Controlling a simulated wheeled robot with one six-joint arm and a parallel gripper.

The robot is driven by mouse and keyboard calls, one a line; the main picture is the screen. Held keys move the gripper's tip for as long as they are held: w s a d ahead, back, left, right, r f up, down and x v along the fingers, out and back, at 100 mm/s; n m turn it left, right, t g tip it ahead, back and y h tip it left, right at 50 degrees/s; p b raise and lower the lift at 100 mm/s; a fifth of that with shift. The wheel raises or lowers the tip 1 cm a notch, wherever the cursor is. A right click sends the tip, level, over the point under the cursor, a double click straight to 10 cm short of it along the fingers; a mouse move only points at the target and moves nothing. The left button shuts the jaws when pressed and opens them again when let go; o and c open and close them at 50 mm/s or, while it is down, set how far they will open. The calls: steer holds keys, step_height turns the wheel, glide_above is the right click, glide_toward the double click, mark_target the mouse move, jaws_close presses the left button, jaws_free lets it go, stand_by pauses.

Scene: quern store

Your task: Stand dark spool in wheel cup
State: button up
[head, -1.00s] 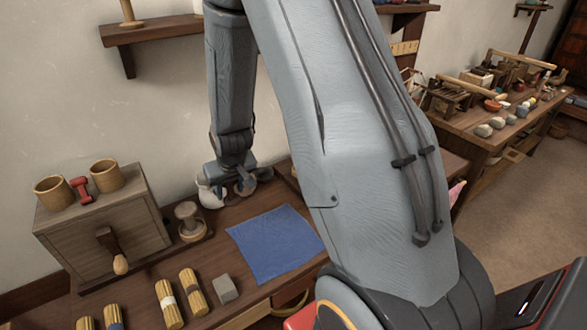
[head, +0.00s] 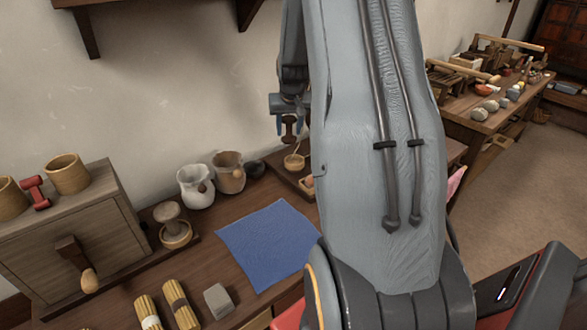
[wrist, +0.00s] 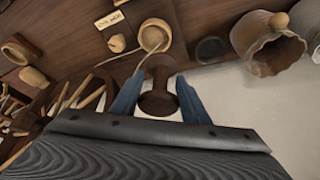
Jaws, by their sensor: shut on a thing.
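The dark brown spool (head: 289,127) hangs upright in my gripper (head: 289,119), in the air at the back of the table. The wrist view shows the spool (wrist: 158,97) between the two blue fingers of my gripper (wrist: 158,92), which are shut on it. A small tan cup (head: 294,161) stands on a dark board below the spool, apart from it. In the wrist view this cup (wrist: 153,36) lies just beyond the spool, partly hidden by it. It may be the wheel cup; the label near it is too small to read surely.
A white jug (head: 195,188), a brown jug (head: 229,172) and a dark bowl (head: 256,168) stand left of the cup. A blue cloth (head: 268,243) lies flat in front.

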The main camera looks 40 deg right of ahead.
steer(key=shift+d, duration=0.7)
steer(key=shift+s+d+f, duration=0.1)
steer(key=shift+s+d, duration=0.05)
steer(key=shift+d, duration=0.1)
step_height(320, 180, down, 10)
steer(key=shift+d+r+p, duration=0.1)
steer(key=shift+r+p, duration=0.1)
steer(key=shift+p, duration=0.45)
steer(key=shift+f, duration=0.4)
steer(key=shift+s+f, duration=0.15)
steer(key=shift+f, duration=0.05)
